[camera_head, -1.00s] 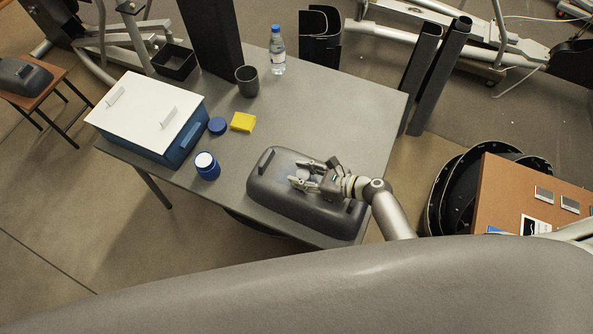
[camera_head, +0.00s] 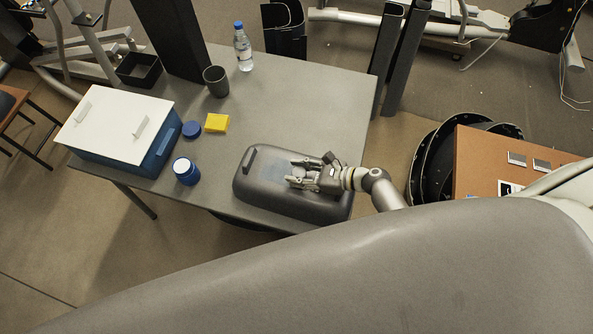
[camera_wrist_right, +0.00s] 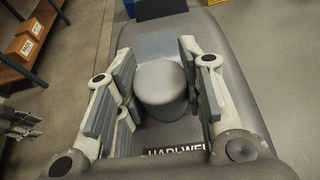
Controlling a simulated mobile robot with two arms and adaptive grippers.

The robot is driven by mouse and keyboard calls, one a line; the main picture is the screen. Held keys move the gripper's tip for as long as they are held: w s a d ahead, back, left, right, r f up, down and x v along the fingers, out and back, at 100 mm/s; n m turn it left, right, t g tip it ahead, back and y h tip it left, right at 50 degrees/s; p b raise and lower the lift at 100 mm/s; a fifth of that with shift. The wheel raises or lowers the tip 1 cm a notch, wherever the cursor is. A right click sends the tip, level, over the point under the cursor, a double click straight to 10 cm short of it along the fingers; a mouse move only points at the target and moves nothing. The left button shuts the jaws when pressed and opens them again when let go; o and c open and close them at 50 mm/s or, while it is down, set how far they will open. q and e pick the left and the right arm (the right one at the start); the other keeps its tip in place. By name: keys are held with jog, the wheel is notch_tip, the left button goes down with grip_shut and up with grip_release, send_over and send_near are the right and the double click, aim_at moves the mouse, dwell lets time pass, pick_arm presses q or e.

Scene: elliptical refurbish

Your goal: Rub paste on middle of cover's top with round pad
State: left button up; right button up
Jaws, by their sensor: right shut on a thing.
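The cover (camera_head: 255,188) is a dark grey, rounded box lid lying on the table's front part, with a raised dark handle at its left end. A faint bluish-grey patch, which looks like paste (camera_head: 274,166), lies on its top; the patch also shows in the wrist view (camera_wrist_right: 168,40). My right gripper (camera_head: 292,171) is over the cover's top. In the wrist view its fingers are shut on the grey round pad (camera_wrist_right: 161,84). The pad's underside is hidden, so I cannot tell whether it touches the cover.
On the table (camera_head: 320,110) are an open blue jar (camera_head: 186,175), a blue lid (camera_head: 191,130), a yellow sponge (camera_head: 216,123), a blue box with white top (camera_head: 115,125), a dark cup (camera_head: 216,82) and a bottle (camera_head: 243,50). Table behind the cover is free.

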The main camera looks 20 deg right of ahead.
aim_at(299, 172)
notch_tip(299, 172, up, 2)
jog(key=shift+r+p, duration=0.1)
jog(key=shift+p, duration=0.45)
jog(key=shift+r, duration=1.9)
jog(key=shift+r, duration=0.15)
jog(key=shift+r, duration=1.4)
jog(key=shift+w, duration=0.1)
